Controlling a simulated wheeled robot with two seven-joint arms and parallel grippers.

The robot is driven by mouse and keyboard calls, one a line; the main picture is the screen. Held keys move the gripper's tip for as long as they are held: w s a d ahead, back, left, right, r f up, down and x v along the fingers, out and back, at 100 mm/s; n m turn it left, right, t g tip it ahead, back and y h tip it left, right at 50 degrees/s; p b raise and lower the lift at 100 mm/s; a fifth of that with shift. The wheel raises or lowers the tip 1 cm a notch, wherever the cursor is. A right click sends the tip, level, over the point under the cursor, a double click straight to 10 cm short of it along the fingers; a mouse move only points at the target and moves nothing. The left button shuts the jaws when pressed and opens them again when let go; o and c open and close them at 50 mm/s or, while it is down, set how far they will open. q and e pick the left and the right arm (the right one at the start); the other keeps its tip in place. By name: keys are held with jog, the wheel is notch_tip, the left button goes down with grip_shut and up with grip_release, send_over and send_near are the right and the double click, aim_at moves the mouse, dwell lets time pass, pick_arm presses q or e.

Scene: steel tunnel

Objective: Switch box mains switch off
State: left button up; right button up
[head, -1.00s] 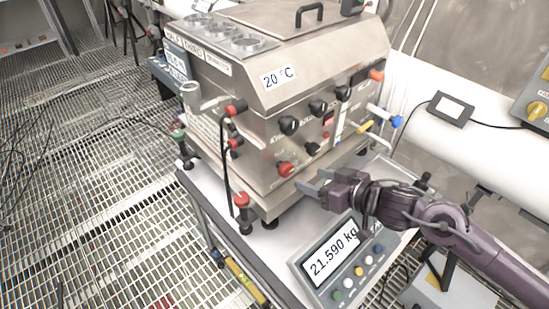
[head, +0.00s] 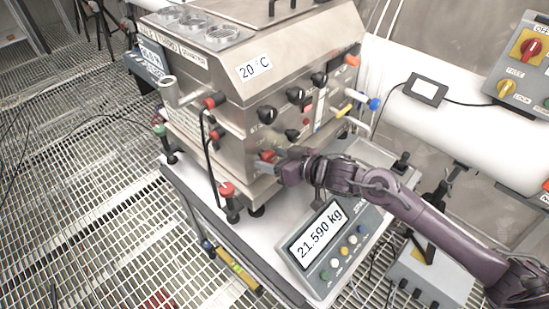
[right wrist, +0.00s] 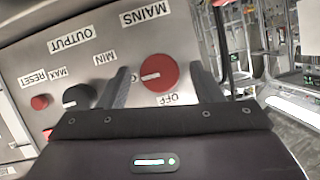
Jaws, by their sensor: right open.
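The mains switch is a round red knob (right wrist: 158,73) on the steel box's panel. In the right wrist view it sits below an upside-down MAINS label (right wrist: 146,16), with an OFF label (right wrist: 161,99) at its lower edge. Its white mark lies nearly level, left of its centre. In the head view the steel box (head: 255,75) stands on a scale, with the red knob (head: 267,156) low on its front. My right gripper (head: 268,166) is open at the knob; its fingers show on either side of it. Contact cannot be told. My left gripper is not in view.
An OUTPUT knob (right wrist: 79,97) and a red RESET button (right wrist: 40,102) are left of my fingers in the wrist view. The scale display (head: 317,236) reads 21.590 kg. A grey box with a red switch (head: 528,46) hangs at upper right. Grating floor lies left.

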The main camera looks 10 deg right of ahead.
jog(key=shift+w, duration=0.1)
jog(key=c, duration=1)
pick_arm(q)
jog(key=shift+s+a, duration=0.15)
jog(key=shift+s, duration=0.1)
